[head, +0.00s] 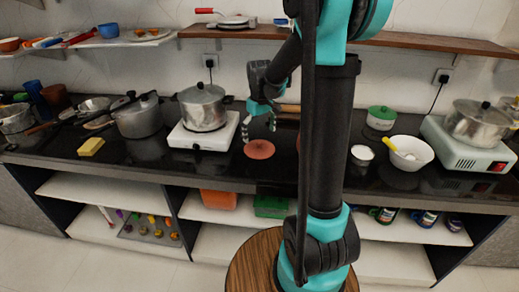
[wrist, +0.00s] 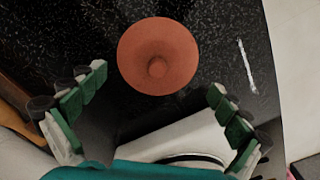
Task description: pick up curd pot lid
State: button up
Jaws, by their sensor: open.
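The curd pot lid is a round terracotta disc with a small central knob. It lies on the black counter in the head view (head: 259,149), and in the wrist view (wrist: 138,45) it shows at top centre, knob facing the camera. My gripper (head: 258,130) is open and empty, above and just behind the lid in the head view. In the wrist view its two green-padded fingers (wrist: 158,79) are spread to either side, with the lid between and slightly beyond their tips. I see no contact. A reddish-brown edge (head: 298,143) shows beside my arm, mostly hidden.
A white stove (head: 180,137) with a steel pot (head: 202,107) stands close left of the lid. A white cup (head: 362,154), a white bowl (head: 411,152) and a green-lidded container (head: 381,117) stand to the right. The counter's front edge is close to the lid.

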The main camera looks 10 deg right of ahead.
aim_at(260, 142)
jog(key=shift+w+f, duration=0.15)
jog(key=shift+f, duration=1)
jog(key=shift+w+f, duration=0.1)
jog(key=shift+f, duration=1.05)
jog(key=shift+c, duration=0.5)
jog(key=c, duration=1.6)
